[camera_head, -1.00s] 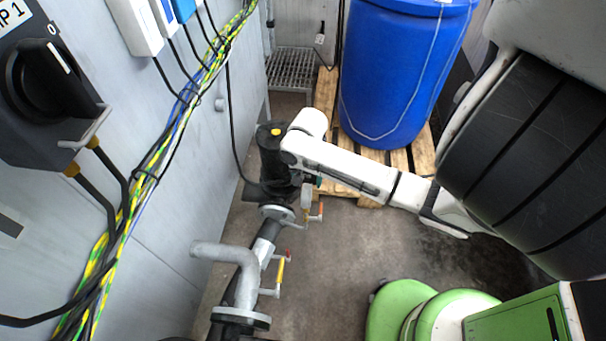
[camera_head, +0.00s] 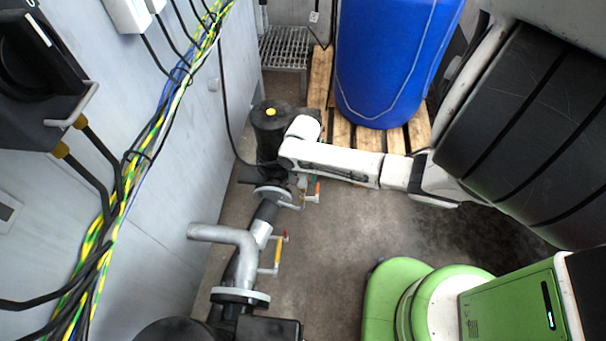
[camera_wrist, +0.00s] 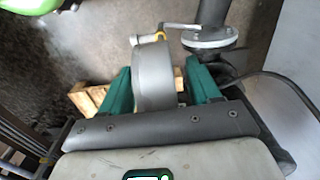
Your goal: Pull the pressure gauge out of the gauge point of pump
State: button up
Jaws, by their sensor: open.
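The pressure gauge (camera_wrist: 154,80), a round grey body, sits between the two green fingers of my gripper (camera_wrist: 158,68) in the wrist view. The fingers are open, one on each side of it; whether either touches it I cannot tell. The gauge joins a small fitting at the gauge point (camera_wrist: 153,37), beside a grey pipe flange (camera_wrist: 212,38). In the head view the pump (camera_head: 270,135) is black with a yellow spot on top. My arm hides most of the gripper and gauge there. A small valve with an orange handle (camera_head: 317,190) shows just beside them.
A blue barrel (camera_head: 398,60) stands on a wooden pallet (camera_head: 340,128) behind my arm. Pipework with a bent grey pipe (camera_head: 222,234) and a yellow-handled valve (camera_head: 278,251) runs toward the front. A grey wall with cables (camera_head: 125,190) is on the left. Floor (camera_head: 340,235) right of the pipe is clear.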

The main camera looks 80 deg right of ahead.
grip_shut()
dwell(0.8)
